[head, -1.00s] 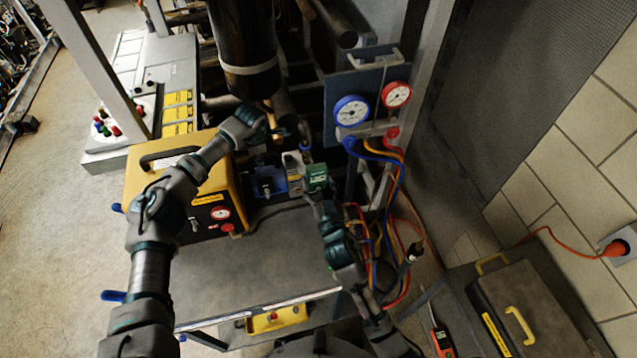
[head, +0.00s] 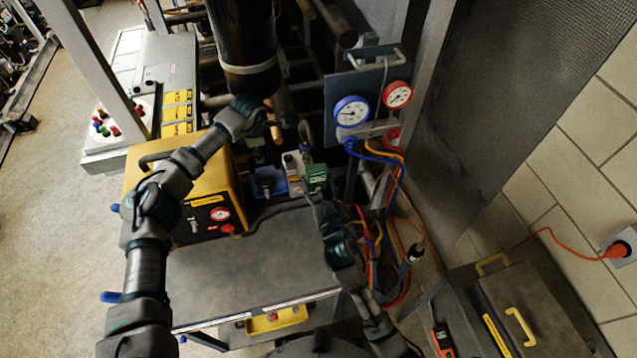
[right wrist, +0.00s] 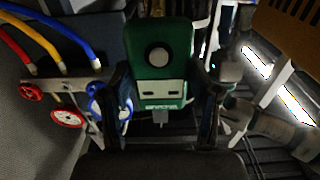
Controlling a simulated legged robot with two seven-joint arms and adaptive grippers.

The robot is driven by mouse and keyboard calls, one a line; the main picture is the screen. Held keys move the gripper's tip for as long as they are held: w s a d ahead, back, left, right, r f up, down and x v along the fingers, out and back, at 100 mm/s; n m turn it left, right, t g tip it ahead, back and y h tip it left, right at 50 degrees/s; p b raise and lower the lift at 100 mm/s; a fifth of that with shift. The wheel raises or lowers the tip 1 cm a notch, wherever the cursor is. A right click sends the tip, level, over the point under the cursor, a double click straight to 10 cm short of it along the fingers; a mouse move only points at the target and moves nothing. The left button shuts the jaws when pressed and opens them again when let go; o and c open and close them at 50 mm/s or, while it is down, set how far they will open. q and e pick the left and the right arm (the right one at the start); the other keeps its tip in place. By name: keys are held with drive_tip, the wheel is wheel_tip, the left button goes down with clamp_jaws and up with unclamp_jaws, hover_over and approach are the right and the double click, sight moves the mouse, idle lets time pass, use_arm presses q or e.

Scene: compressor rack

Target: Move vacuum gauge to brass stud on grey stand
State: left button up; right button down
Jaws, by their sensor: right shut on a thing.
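A green device with a round black face and a pale label, which I take for the vacuum gauge (right wrist: 160,58), sits between the two dark fingers of my right gripper (right wrist: 165,105) in the right wrist view. The gripper is shut on it. In the head view the green gauge (head: 316,178) shows just beyond my right gripper (head: 314,196), behind the grey bench top. My left gripper (head: 279,120) is up by a copper-coloured pipe end, and its finger opening is unclear. I cannot make out the brass stud or the grey stand with certainty.
A blue tray (head: 268,183) and a pale canister (head: 292,168) stand left of the gauge. A yellow pump box (head: 190,190) is further left. A blue and red gauge manifold (head: 352,112) with coloured hoses hangs on the right. The bench top (head: 250,270) is clear.

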use_arm(q)
drive_tip(key=shift+w+a+v, duration=0.1)
drive_tip(key=shift+w+v, duration=0.15)
drive_tip(key=shift+v, duration=0.75)
drive_tip(key=shift+w+a+v, duration=0.1)
drive_tip(key=shift+w+v, duration=0.1)
drive_tip(key=shift+v, duration=0.8)
drive_tip(key=shift+w+v, duration=0.25)
drive_tip(key=shift+v, duration=0.75)
drive_tip(key=shift+r, duration=0.2)
drive_tip(key=shift+s+f, duration=0.1)
